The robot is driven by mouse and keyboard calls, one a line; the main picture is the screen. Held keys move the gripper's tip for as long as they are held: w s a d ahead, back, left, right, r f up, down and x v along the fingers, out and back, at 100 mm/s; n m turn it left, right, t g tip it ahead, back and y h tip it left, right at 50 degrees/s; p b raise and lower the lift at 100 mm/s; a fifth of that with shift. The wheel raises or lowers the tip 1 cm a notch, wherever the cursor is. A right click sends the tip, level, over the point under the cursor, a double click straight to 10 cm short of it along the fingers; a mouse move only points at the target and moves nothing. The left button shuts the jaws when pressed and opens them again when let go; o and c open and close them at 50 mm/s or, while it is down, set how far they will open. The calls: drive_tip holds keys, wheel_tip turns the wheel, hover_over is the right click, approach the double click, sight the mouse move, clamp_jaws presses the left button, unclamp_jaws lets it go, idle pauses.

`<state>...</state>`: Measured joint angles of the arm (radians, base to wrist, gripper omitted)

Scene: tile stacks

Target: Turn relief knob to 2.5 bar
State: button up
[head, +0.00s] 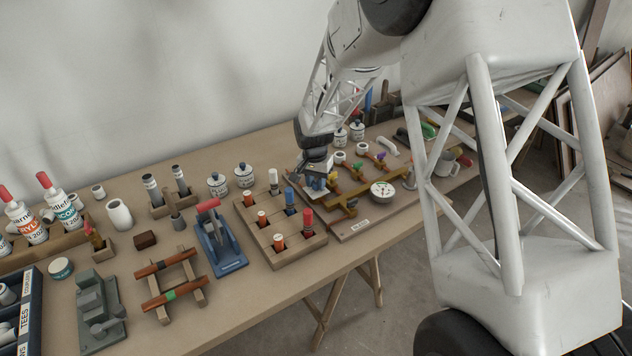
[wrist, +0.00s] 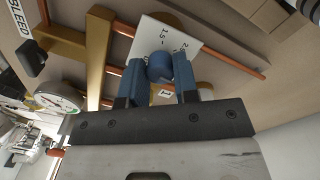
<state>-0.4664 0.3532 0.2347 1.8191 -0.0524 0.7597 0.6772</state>
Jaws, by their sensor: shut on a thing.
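The relief knob (wrist: 160,66) is a round blue knob in front of a white scale plate (wrist: 183,32). The plate carries printed marks; I can read 1.5, a 1 and part of a 2. My gripper (wrist: 159,80) has its two blue fingers on either side of the knob and is shut on it. In the head view my gripper (head: 317,182) is down at the pipe board (head: 345,228), and the knob itself is hard to make out there. No pointer on the knob is readable, so I cannot tell its setting.
A round pressure gauge (head: 382,190) stands right of my gripper; it also shows in the wrist view (wrist: 60,97). Brass and copper pipes (wrist: 97,60) run close by. A wooden block with coloured cylinders (head: 280,226) stands to the left.

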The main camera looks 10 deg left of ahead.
sight(315, 183)
drive_tip(key=n, duration=0.5)
drive_tip(key=shift+n, duration=0.3)
drive_tip(key=n, duration=0.5)
drive_tip(key=shift+f+n, duration=0.1)
drive_tip(key=shift+n, duration=0.3)
drive_tip(key=o, duration=0.9)
drive_tip(key=shift+s+a+r, duration=0.1)
drive_tip(key=shift+s+r, duration=0.05)
drive_tip(key=shift+r, duration=3.8)
